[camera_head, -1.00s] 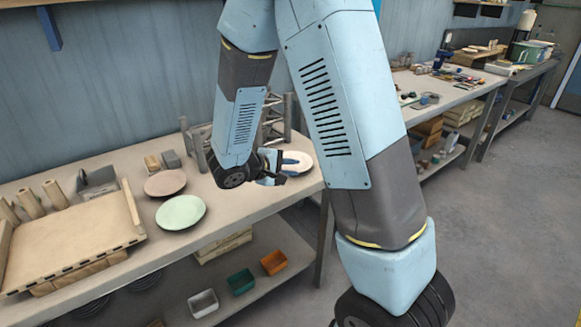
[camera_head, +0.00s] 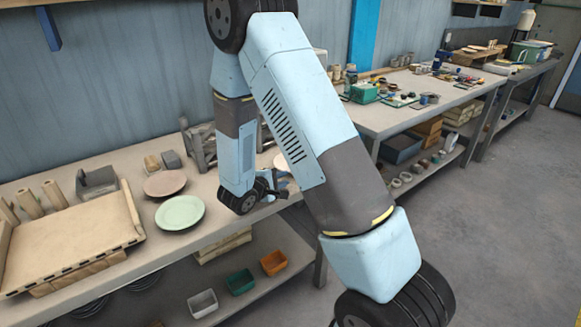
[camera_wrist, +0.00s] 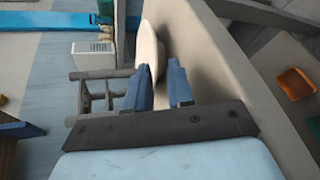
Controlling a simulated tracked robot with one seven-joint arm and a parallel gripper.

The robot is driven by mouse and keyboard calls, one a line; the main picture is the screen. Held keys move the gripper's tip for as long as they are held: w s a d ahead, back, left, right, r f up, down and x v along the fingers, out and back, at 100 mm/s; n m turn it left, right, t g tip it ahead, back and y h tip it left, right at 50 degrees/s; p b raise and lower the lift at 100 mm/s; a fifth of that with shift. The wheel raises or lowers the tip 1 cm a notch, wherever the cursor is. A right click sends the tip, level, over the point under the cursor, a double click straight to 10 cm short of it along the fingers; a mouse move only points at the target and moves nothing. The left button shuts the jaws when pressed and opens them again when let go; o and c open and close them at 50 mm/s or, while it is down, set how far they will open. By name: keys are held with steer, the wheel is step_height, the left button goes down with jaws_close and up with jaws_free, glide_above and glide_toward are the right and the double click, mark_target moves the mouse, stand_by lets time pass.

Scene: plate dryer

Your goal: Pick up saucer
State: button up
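A pale saucer (camera_wrist: 147,50) shows nearly edge-on in the wrist view, with its near rim reaching between the two fingers. My gripper (camera_wrist: 161,68) is open, with one blue finger on each side of that rim; I cannot tell whether either finger touches it. In the head view my gripper (camera_head: 276,189) is near the table's front edge, and only a sliver of the pale saucer (camera_head: 281,161) shows behind my arm. A pink plate (camera_head: 165,183) and a pale green plate (camera_head: 180,213) lie on the table to the left.
A grey metal rack (camera_head: 198,147) stands behind my gripper; the rack also shows in the wrist view (camera_wrist: 97,92). A beige wooden tray (camera_head: 70,240) is at the left. Orange (camera_head: 274,262), green and white bins sit on the lower shelf. Another cluttered table stands at the right.

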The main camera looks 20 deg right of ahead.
mark_target(293, 182)
steer(key=shift+r+x, duration=0.2)
steer(key=shift+x, duration=2.95)
steer(key=shift+d, duration=0.15)
jaws_close()
